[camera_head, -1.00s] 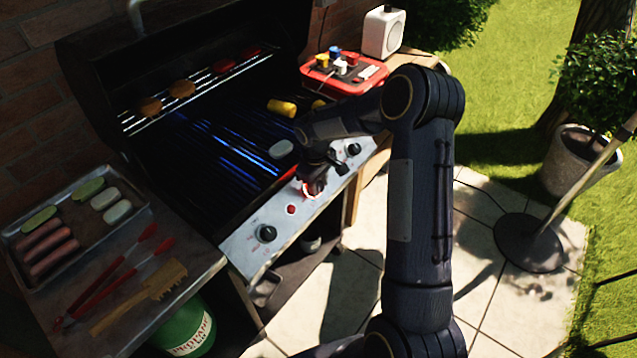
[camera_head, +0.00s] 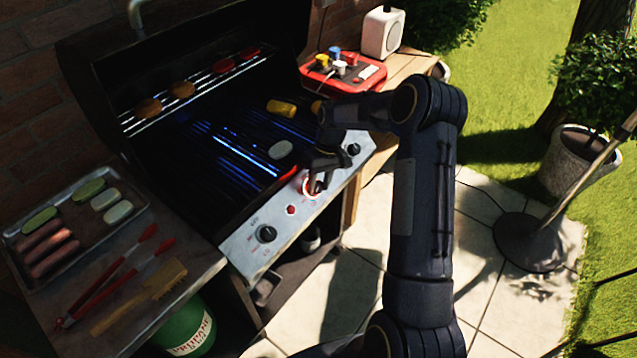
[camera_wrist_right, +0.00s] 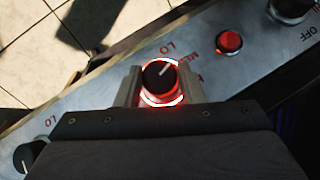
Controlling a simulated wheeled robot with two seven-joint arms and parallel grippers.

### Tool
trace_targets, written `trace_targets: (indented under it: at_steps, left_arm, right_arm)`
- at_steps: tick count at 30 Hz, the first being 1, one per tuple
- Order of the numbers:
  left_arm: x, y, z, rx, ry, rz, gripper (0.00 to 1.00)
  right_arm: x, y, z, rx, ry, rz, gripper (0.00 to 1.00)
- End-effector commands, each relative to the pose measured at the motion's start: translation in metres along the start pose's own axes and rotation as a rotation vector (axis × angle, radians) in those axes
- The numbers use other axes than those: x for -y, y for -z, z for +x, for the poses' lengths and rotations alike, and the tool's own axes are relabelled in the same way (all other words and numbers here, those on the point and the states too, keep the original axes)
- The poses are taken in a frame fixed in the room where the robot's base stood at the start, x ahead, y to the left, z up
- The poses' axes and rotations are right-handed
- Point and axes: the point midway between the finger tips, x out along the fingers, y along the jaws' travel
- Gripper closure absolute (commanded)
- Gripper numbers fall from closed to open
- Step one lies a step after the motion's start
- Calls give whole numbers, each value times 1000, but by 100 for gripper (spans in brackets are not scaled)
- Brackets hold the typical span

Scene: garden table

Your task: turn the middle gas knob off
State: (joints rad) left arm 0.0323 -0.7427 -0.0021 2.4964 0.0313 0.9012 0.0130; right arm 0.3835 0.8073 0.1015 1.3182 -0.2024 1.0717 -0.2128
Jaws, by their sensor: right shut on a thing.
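The middle gas knob (camera_wrist_right: 161,78) is black with a pale pointer line and a glowing red ring around its base. In the right wrist view it sits between the two fingers of my right gripper (camera_wrist_right: 160,88), which is shut on it. The pointer slants up and right, near the letters "LO". In the head view my right gripper (camera_head: 318,180) is at the middle of the grill's front panel (camera_head: 267,218) and hides most of the knob. My left gripper is not in view.
A red button (camera_wrist_right: 229,41) is beside the held knob. Another black knob (camera_head: 266,233) is at the panel's near left and one (camera_head: 353,149) at its far right. Blue flames show under the open grill's grate. A side shelf holds a food tray (camera_head: 140,205), red tongs and a brush.

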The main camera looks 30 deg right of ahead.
Motion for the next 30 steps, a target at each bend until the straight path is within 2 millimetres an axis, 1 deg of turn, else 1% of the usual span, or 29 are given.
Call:
trace_targets:
  at_steps: [3,14,30]
  left_arm:
    - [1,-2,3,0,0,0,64]
    - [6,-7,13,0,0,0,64]
    - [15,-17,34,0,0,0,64]
  right_arm:
    - [-4,1,1,6,79,83,88]
    - [-7,0,2,30,321,323,88]
    - [-11,-1,4,66,684,684,88]
